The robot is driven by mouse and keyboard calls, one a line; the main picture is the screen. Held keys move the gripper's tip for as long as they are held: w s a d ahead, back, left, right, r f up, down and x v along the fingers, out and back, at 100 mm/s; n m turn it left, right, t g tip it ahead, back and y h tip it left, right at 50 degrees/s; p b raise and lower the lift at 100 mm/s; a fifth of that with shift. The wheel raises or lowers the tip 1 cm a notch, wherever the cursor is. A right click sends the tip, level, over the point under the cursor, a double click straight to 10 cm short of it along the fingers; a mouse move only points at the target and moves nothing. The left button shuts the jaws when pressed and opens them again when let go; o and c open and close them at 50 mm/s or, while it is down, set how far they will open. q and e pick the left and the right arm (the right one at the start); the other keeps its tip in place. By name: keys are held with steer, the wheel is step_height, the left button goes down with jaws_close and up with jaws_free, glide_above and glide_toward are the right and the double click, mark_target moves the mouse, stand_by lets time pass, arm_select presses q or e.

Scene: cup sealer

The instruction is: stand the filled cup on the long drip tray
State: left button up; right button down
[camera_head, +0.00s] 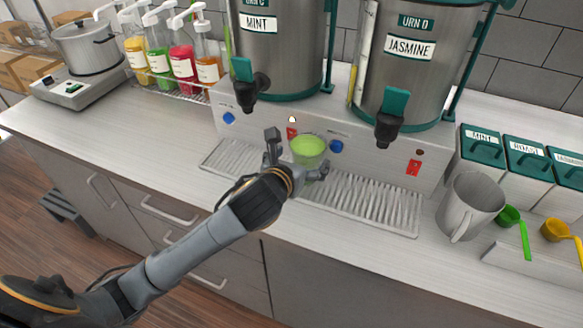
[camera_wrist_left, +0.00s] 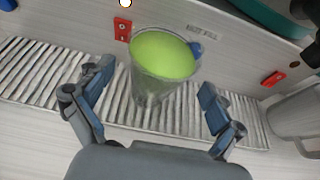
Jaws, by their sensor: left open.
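The filled cup (camera_head: 308,152) is clear, with bright green contents at its top. It appears upright on the long drip tray (camera_head: 375,205), below and between the two urns. In the left wrist view the cup (camera_wrist_left: 163,75) is ahead, with the tray's ribs (camera_wrist_left: 45,75) on both sides of it. My left gripper (camera_head: 297,160) is open, one finger on each side of the cup. In the left wrist view both fingers of the gripper (camera_wrist_left: 155,108) show gaps to the cup. The cup's base is partly hidden in the head view. My right gripper is not in view.
The MINT urn (camera_head: 280,45) and JASMINE urn (camera_head: 415,60) stand behind, their taps overhanging the tray. A grey pitcher (camera_head: 470,205) and green scoop (camera_head: 510,220) are at right. Syrup bottles (camera_head: 180,60) and a pot (camera_head: 85,48) are at left.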

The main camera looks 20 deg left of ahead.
arm_select(q)
steer(key=v, duration=0.8)
